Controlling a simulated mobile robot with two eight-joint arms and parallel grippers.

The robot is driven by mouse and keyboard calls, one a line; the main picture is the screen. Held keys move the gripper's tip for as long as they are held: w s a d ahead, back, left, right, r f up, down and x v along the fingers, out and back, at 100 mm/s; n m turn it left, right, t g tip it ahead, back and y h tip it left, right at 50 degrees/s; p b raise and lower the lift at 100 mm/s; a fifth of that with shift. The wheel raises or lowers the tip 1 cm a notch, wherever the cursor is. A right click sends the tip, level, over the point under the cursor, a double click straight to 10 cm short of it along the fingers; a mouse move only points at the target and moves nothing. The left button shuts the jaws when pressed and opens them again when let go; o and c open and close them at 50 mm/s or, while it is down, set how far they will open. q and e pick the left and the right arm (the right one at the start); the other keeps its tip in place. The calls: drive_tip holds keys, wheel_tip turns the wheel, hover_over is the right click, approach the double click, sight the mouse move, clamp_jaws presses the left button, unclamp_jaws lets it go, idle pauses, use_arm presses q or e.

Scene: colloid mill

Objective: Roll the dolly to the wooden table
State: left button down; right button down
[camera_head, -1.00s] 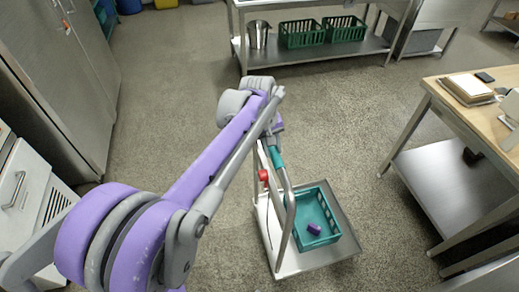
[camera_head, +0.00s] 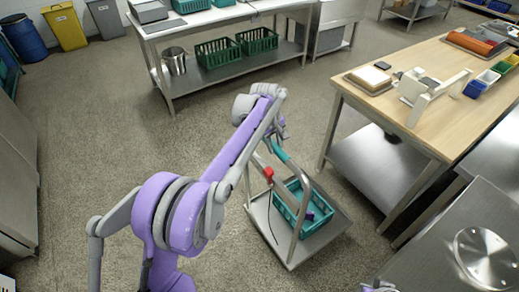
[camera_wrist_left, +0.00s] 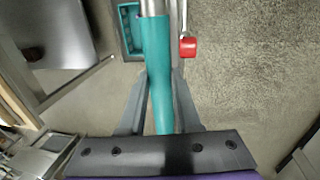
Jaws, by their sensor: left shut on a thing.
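The dolly (camera_head: 272,228) stands on the floor in the middle of the head view, a flat metal platform with an upright tube handle. A teal crate (camera_head: 290,208) with a purple item (camera_head: 309,214) in it rides on the platform. My left gripper (camera_head: 278,137) is shut on the teal handle grip (camera_wrist_left: 158,75), whose tube runs between both fingers in the wrist view. A red knob (camera_head: 268,173) sits beside the grip. The wooden table (camera_head: 425,58) stands to the right, apart from the dolly. A grey part at the bottom edge may be my right gripper (camera_head: 380,287), mostly cut off.
The table has metal legs and a lower steel shelf (camera_head: 375,165). A steel counter with a round plate (camera_head: 484,255) is at the lower right. A steel bench (camera_head: 210,22) with green crates stands at the back. Open floor lies between bench and dolly.

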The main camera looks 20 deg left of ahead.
use_arm(q)
drive_tip(key=w+d+p, duration=0.2)
drive_tip(key=w+d, duration=0.2)
drive_tip(key=w, duration=0.1)
drive_tip(key=shift+w+d, duration=0.2)
drive_tip(key=shift+r, duration=0.1)
drive_tip(key=c, duration=0.9)
unclamp_jaws()
drive_tip(key=shift+c, duration=0.2)
drive_tip(key=o, duration=0.3)
drive_tip(key=shift+w+d, duration=0.15)
drive_tip(key=shift+o, duration=0.2)
wheel_tip(320, 180, up, 10)
drive_tip(key=s+a, duration=0.1)
drive_tip(key=shift+s+a+r+p, duration=0.25)
drive_tip(key=shift+s+p, duration=0.15)
